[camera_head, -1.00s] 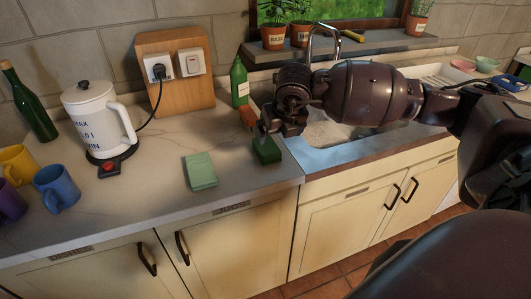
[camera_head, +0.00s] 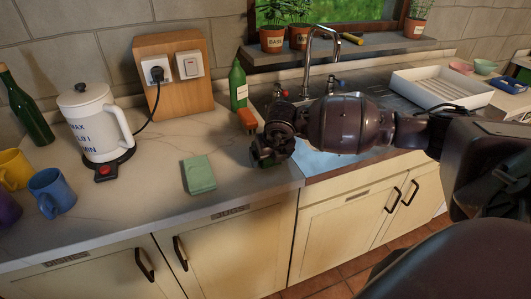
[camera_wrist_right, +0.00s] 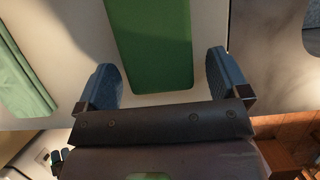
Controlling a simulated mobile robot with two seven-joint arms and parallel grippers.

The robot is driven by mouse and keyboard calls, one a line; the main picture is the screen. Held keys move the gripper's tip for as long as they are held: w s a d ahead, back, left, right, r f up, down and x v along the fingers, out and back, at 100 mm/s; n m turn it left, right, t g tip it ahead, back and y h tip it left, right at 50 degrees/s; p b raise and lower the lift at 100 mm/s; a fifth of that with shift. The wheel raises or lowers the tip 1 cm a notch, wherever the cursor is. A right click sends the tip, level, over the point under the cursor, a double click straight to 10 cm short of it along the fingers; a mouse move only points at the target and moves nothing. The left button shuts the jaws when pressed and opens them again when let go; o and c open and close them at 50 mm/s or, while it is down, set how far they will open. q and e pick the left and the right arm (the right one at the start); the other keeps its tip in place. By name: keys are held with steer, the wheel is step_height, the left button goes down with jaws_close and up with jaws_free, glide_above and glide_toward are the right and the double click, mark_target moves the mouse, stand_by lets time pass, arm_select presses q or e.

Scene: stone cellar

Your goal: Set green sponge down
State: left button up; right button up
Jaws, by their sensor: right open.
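The green sponge (camera_wrist_right: 150,45) lies flat on the pale worktop, close to the sink edge. My right gripper (camera_wrist_right: 164,78) is open, with one blue-grey finger on each side of the sponge and a gap visible between each finger and it. In the head view my right gripper (camera_head: 265,153) is low over the worktop and hides most of the sponge (camera_head: 261,160). My left gripper is in no view.
A folded light green cloth (camera_head: 199,175) lies left of the sponge. Behind stand an orange-brown block (camera_head: 247,119) and a green bottle (camera_head: 238,84). The kettle (camera_head: 93,122) and mugs are further left. The worktop (camera_head: 150,200) before the cloth is clear.

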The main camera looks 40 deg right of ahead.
steer(key=c, duration=1.1)
